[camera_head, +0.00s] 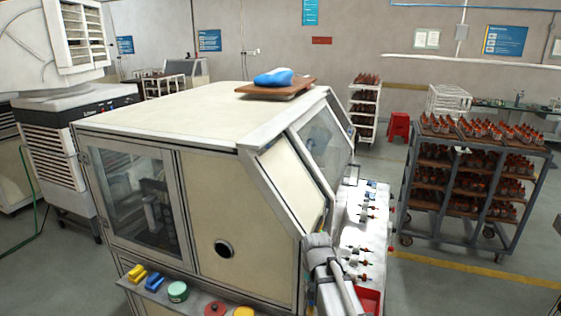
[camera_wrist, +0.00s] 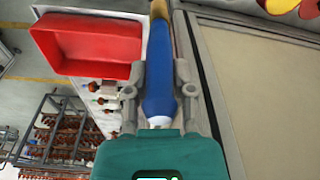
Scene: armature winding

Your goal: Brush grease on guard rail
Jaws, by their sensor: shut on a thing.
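My gripper (camera_wrist: 160,72) is shut on a blue-handled tool (camera_wrist: 159,60), which looks like a brush, in the wrist view. A tan part of it reaches past the top edge, so its far tip is out of sight. The handle runs between both grey fingers, and a white end shows near the palm. In the head view my arm hangs at the machine's front right corner; the gripper and tool cannot be made out there. A green round tin (camera_head: 178,291) sits on the ledge along the machine's side. I cannot tell which part is the guard rail, or where the grease is.
A red tray (camera_wrist: 92,44) lies left of the tool; it also shows in the head view (camera_head: 369,301). Yellow clips (camera_head: 137,273), blue clips (camera_head: 154,282), a red disc (camera_head: 215,308) and a yellow disc (camera_head: 243,312) line the ledge. A loaded rack (camera_head: 478,180) stands right, across open floor.

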